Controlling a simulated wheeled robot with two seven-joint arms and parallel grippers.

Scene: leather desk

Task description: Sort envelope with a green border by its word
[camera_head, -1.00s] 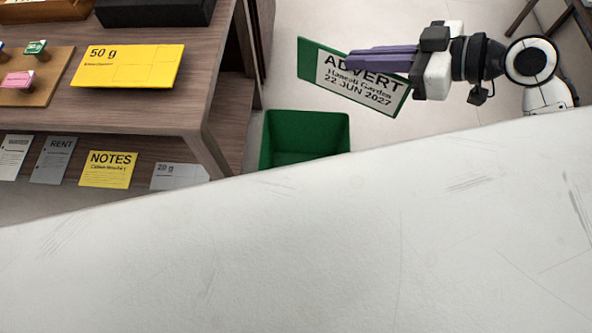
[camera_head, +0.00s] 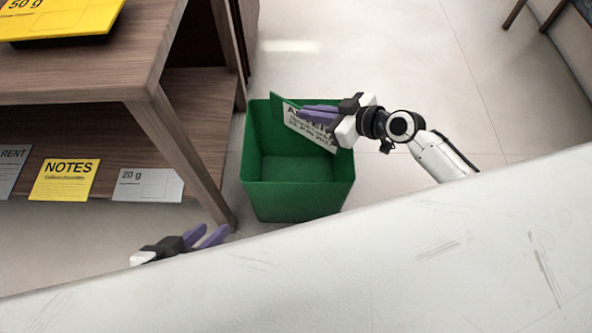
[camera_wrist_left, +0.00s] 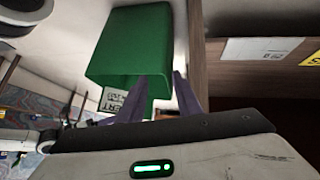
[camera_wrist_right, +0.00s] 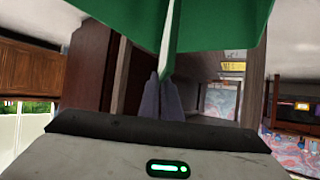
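The green-bordered envelope (camera_head: 308,132) has a white face; its printed word reads ADVERT in the earlier head view and is partly covered now. My right gripper (camera_head: 305,112) is shut on its upper part and holds it tilted over the green bin (camera_head: 257,160), by the bin's right and far side. Its lower part appears to be within the opening. In the right wrist view the envelope (camera_wrist_right: 171,35) stands edge-on between the fingertips. My left gripper (camera_head: 218,236) is empty, its fingers apart, left of the bin's near side. The left wrist view shows the bin (camera_wrist_left: 135,45) beyond its fingers.
A wooden desk (camera_head: 80,75) with a lower shelf stands left of the bin, its slanted leg (camera_head: 185,150) close by. Yellow NOTES (camera_head: 65,180) and white 20 g (camera_head: 147,185) pieces sit at the shelf. Floor right of the bin is clear.

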